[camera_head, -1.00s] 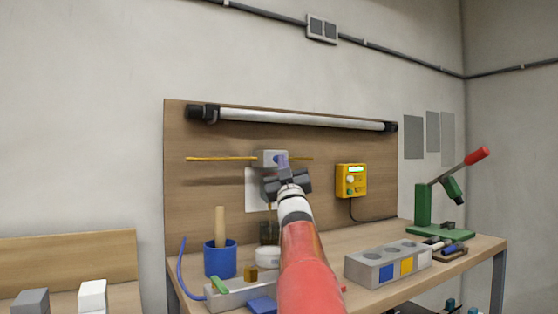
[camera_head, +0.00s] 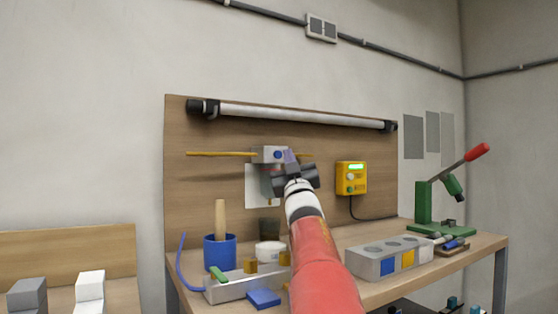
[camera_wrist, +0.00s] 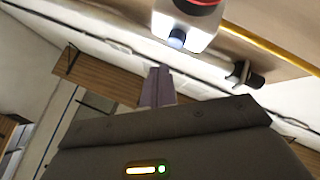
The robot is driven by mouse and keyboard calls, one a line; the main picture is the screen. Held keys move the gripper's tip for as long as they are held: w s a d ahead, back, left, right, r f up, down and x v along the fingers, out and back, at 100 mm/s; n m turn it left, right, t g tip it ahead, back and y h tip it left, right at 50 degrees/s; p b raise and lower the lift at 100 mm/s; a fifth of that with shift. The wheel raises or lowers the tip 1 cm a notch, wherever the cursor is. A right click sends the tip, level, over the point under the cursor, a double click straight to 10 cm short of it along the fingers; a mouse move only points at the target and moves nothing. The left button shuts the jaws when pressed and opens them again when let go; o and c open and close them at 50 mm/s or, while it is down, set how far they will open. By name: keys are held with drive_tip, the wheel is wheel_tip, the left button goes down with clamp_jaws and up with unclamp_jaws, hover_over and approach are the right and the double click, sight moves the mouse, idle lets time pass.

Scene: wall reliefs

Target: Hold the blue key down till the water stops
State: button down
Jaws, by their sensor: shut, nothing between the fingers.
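A small pale box (camera_head: 268,156) is fixed to the wooden back panel, with a round blue key (camera_head: 278,155) on its front. In the wrist view the box (camera_wrist: 196,24) is at the top, and the key (camera_wrist: 177,38) sticks out of its near face. My gripper (camera_head: 289,157) is just right of the key in the head view. In the wrist view my gripper's fingers (camera_wrist: 160,69) are together and empty, with a visible gap between their tips and the key. I cannot make out running water; a dark vessel (camera_head: 269,227) stands below the box.
A yellow rod or pipe (camera_head: 220,154) runs along the panel to the box. A yellow device (camera_head: 351,178) with a green display hangs to the right. The bench holds a blue cup (camera_head: 220,253), a grey block (camera_head: 372,266) and a green press (camera_head: 424,206).

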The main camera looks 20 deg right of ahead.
drive_tip(key=s, duration=0.1)
drive_tip(key=s+b, duration=0.2)
drive_tip(key=shift+s+d, duration=0.2)
drive_tip(key=shift+d, duration=0.1)
idle(0.3)
